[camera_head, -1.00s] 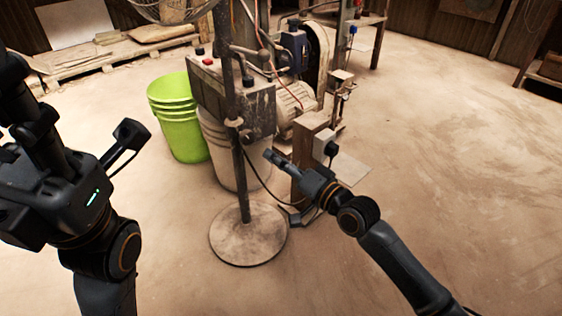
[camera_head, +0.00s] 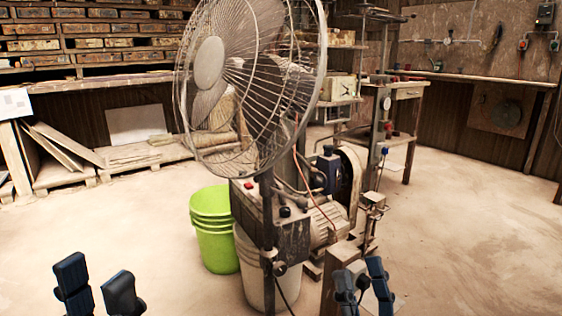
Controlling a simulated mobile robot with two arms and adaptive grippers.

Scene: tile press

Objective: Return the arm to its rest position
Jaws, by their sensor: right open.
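My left gripper (camera_head: 98,284) shows at the bottom left edge, its two dark fingers upright and apart with nothing between them. My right gripper (camera_head: 363,284) shows at the bottom right of centre, its fingers pointing up and spread apart. I see no object held in it. It appears in front of the lower part of the machine; whether it touches anything there I cannot tell. Both arms behind the fingers are out of the picture.
A large dusty fan (camera_head: 208,64) stands at the centre, before a machine with a control box (camera_head: 290,236). Green buckets (camera_head: 216,249) and a pale bucket (camera_head: 256,278) are beside it. Shelves (camera_head: 120,42) line the back. Open floor (camera_head: 470,240) lies at right and left.

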